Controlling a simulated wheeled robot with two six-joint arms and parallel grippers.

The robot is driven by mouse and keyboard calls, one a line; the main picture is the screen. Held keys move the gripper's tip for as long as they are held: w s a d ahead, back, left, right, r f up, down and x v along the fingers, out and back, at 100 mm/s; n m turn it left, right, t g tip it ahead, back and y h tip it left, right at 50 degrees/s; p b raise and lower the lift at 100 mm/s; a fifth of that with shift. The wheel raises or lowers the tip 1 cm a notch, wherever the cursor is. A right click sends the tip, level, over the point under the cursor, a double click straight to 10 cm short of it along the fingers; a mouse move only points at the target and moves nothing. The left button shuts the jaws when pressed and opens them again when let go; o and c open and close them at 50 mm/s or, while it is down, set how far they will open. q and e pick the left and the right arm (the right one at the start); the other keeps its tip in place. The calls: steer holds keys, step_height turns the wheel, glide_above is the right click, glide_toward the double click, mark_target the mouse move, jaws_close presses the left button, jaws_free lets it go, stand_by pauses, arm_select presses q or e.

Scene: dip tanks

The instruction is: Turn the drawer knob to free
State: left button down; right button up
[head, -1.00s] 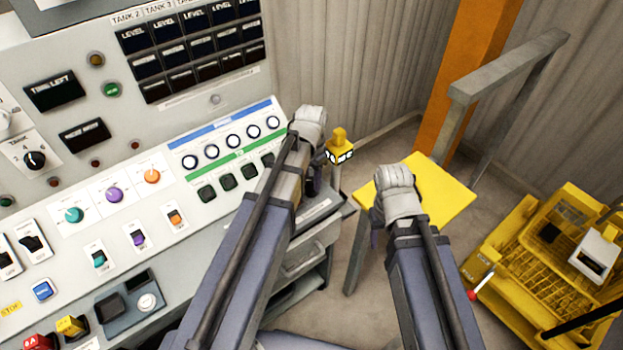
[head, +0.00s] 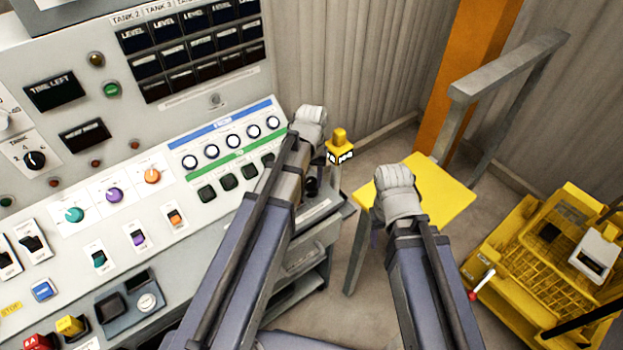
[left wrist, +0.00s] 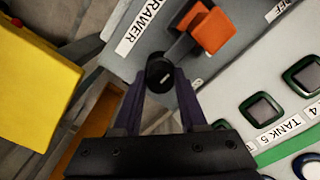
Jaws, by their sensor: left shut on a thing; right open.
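The drawer knob (left wrist: 160,70) is a round black knob with a short white mark on its face, beside the DRAWER label (left wrist: 140,30) in the left wrist view. My left gripper (left wrist: 161,84) is shut on it, with one dark finger on each side.
An orange switch lever (left wrist: 212,30) is close beside the knob. Green-framed buttons (left wrist: 264,108) lie to its right. A yellow box on a post (head: 340,150) stands at the console's right end. A yellow table (head: 445,190) is under my right arm.

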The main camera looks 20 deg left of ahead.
mark_target(312, 180)
stand_by(0.5)
arm_select(q)
steer(key=shift+c, duration=2.3)
jaws_free()
steer(key=shift+r, duration=0.1)
step_height(312, 180, up, 8)
steer(key=p, duration=0.8)
steer(key=shift+f, duration=0.2)
steer(key=s+d+m+y, duration=0.1)
steer(key=s+d+m, duration=0.4)
steer(key=s+d, duration=0.5)
steer(key=s, duration=0.4)
steer(key=shift+s+d, duration=0.15)
steer(key=shift+d, duration=0.05)
